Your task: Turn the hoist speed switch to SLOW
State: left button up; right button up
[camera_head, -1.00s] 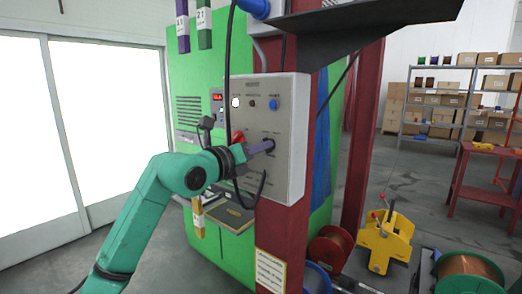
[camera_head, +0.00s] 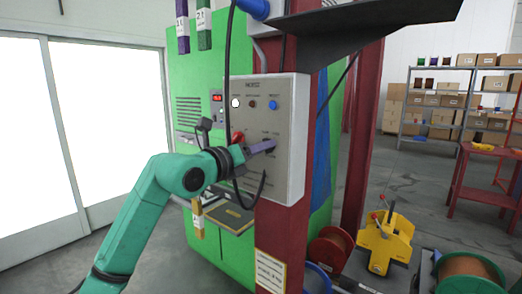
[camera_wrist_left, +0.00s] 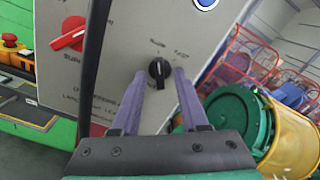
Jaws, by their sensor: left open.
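The hoist speed switch, a black knob (camera_wrist_left: 159,70), sits on the grey control panel (camera_wrist_left: 130,40) in the left wrist view. Small labels stand above it, the left one seemingly SLOW and the right one FAST. A pale line on the knob runs roughly up the picture; I cannot tell its exact setting. My left gripper (camera_wrist_left: 160,84) is open, with one purple finger on each side of the knob. Contact is not clear. In the head view my left gripper (camera_head: 267,147) reaches the panel and mostly hides the knob. My right gripper is not in view.
A red selector (camera_wrist_left: 69,34) is left of the knob. The hoist panel (camera_head: 285,175) has a white lamp, a dark red button and a blue button (camera_head: 273,104). A black cable hangs by my wrist. A dark shelf (camera_head: 365,25) juts out above.

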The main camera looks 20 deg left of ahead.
pick_arm(q)
jog(key=b+v, duration=0.6)
jog(key=v, duration=0.8)
jog(key=shift+s, duration=0.15)
